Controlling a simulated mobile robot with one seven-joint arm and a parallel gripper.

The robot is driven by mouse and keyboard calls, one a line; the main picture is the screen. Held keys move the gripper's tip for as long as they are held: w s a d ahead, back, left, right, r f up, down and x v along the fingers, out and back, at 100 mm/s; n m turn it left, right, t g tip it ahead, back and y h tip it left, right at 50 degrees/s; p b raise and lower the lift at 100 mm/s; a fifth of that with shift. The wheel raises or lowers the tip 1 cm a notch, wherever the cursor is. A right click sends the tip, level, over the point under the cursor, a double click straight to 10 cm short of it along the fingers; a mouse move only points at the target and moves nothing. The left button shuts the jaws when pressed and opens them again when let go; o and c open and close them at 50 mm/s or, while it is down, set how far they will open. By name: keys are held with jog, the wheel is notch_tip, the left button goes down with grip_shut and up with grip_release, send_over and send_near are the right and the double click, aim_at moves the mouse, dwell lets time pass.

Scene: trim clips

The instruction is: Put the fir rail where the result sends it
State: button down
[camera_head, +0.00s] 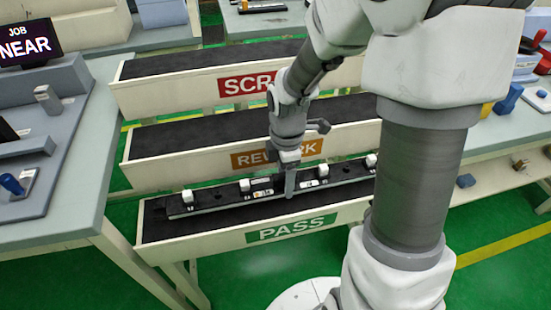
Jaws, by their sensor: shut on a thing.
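The fir rail (226,202) is a long, dark grey bar with several white clips and small labels along it. It lies along the front trough marked PASS (210,244), over its black lining. I cannot tell whether it rests on the lining or is held just above it. My gripper (290,182) points down and is shut on the rail near its middle. My arm hides part of the rail's right end and the right ends of the troughs.
Behind stand the REWORK trough (190,174) and the SCRAP trough (170,94), both empty where visible. A grey bench (88,205) at left carries a screen (27,42) reading "JOB" and "NEAR". Another bench at right holds coloured items.

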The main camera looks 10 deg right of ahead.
jog(key=shift+w+d+f, duration=0.2)
jog(key=shift+w+f, duration=0.2)
jog(key=shift+w, duration=0.15)
jog(key=shift+f+b, duration=0.9)
jog(key=shift+f, duration=1)
jog(key=shift+f, duration=0.15)
grip_release()
